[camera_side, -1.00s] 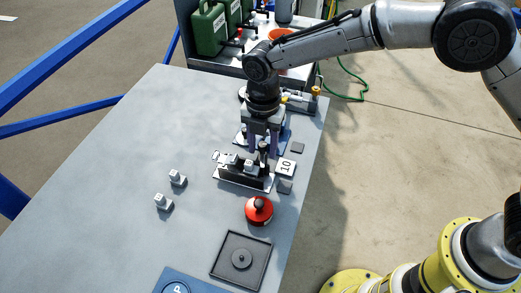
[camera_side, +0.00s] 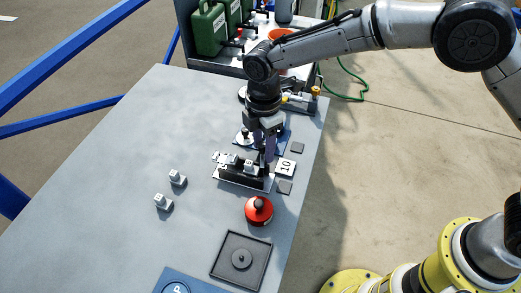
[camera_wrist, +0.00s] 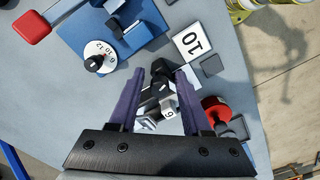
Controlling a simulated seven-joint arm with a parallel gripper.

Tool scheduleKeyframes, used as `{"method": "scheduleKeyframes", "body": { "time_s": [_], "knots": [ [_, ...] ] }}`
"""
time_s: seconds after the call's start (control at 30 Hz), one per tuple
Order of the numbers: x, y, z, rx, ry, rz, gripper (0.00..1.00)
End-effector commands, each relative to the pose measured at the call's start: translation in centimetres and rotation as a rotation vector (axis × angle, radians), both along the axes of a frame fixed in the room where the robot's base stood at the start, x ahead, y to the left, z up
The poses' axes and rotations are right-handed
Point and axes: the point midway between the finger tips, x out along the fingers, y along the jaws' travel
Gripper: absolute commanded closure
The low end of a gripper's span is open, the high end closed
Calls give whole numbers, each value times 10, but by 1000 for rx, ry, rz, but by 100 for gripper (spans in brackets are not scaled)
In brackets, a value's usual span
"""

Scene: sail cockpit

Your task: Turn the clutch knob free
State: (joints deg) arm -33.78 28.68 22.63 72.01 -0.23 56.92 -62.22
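A black knob (camera_wrist: 162,70) stands on a dark block fixture with metal parts and a white number tile (camera_wrist: 168,107). In the side view the fixture (camera_side: 240,176) sits on a pale plate at mid table, and its knob is mostly hidden by my gripper. I cannot tell for certain that this is the clutch knob. My gripper (camera_wrist: 160,75) points down over the fixture's right end, with its purple fingers apart on either side of the knob. Gaps show between knob and fingers. In the side view my gripper (camera_side: 268,155) is turned partly edge-on.
A numbered white dial (camera_wrist: 99,57) with a black knob and a blue fixture (camera_wrist: 135,30) stand close by. A card marked 10 (camera_side: 285,168), a red round part (camera_side: 259,211) and a black tray (camera_side: 222,268) lie near the right edge. The table's left is mostly clear.

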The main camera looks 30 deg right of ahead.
Motion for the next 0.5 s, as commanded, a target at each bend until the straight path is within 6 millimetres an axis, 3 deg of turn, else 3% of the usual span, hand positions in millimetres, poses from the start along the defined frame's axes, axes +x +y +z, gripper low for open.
{"method": "scheduleKeyframes", "body": {
  "time_s": [0.03,0.27,0.5],
  "knots": [
    [0,4,0,10,-3,-1,57],
    [0,5,1,13,-6,0,98],
    [1,6,1,14,-8,106,100]
  ]
}}
